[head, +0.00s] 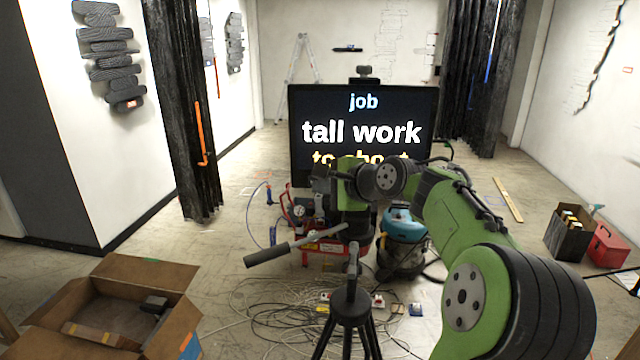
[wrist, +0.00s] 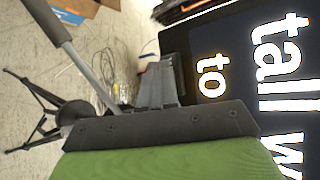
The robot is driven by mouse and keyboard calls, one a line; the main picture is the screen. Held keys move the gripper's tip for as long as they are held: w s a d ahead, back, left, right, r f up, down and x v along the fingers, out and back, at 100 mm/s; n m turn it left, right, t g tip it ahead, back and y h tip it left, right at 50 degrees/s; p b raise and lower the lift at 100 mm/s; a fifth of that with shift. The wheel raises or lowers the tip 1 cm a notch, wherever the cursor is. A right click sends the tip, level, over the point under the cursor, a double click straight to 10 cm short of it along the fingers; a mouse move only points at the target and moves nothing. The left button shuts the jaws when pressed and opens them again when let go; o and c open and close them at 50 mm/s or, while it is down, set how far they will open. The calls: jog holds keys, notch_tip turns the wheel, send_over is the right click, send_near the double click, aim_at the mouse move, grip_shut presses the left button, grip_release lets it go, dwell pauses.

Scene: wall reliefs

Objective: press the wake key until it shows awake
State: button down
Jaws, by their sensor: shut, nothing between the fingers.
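A black screen (head: 310,110) on a stand shows white words "job" and "tall work", with a yellow line below partly hidden by my arm. The screen also fills the right of the wrist view (wrist: 205,125), turned sideways. I cannot make out a wake key or the word "awake" in either view. My gripper (head: 322,178) is in front of the screen's lower left, pointing left. Its grey fingers (wrist: 160,82) are together and empty in the wrist view. Whether it touches anything is unclear.
A black tripod (head: 350,305) with a long handle (head: 267,258) stands in front, close below my arm. A teal vacuum (head: 402,225), a red-framed machine (head: 325,247) and loose cables crowd the floor. An open cardboard box (head: 110,305) lies front left.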

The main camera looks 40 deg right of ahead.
jog(key=shift+s+a, duration=0.35)
jog(key=shift+a, duration=0.05)
jog(key=s+a, duration=0.3)
jog(key=shift+s+a, duration=0.3)
jog(key=shift+f, duration=0.1)
dwell(0.5)
